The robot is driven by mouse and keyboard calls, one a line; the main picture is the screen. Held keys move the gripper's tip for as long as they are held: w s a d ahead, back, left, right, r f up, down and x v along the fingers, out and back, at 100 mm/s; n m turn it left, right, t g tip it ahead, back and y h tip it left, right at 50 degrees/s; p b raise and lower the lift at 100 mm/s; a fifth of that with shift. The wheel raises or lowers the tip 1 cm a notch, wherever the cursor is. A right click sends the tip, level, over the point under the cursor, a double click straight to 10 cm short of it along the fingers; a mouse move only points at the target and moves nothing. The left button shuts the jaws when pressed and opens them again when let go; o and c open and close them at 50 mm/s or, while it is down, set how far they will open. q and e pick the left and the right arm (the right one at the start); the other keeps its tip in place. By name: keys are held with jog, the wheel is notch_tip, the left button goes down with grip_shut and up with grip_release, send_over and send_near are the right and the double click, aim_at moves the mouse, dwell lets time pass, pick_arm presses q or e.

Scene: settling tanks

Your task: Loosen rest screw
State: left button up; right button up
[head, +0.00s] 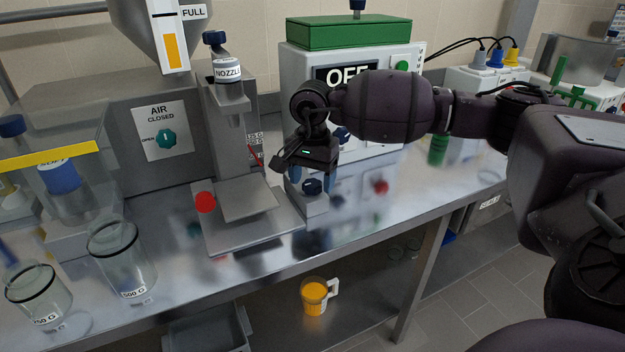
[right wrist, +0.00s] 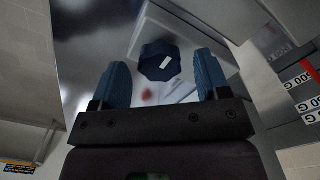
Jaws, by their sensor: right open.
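A dark blue screw knob (head: 312,187) sits on a small metal block at the right edge of the metal stand. It also shows in the right wrist view (right wrist: 160,62) as a faceted knob with a white mark, between and just beyond my fingers. My right gripper (head: 312,176) is open, pointing down over the knob with one blue finger on each side. In the right wrist view my right gripper (right wrist: 163,78) shows gaps between each finger and the knob. I cannot tell whether the fingertips reach down to the knob's height. My left gripper is not in view.
The metal stand (head: 225,238) has a red knob and carries a nozzle (head: 228,70) above. A box marked OFF (head: 300,75) stands close behind my right gripper. Two glass beakers (head: 120,262) stand left. An orange-filled mug (head: 314,297) sits below. The bench front right is clear.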

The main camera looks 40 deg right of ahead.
aim_at(312, 183)
notch_tip(312, 183, up, 10)
jog(key=p, duration=0.1)
jog(key=shift+s, duration=0.1)
dwell(0.8)
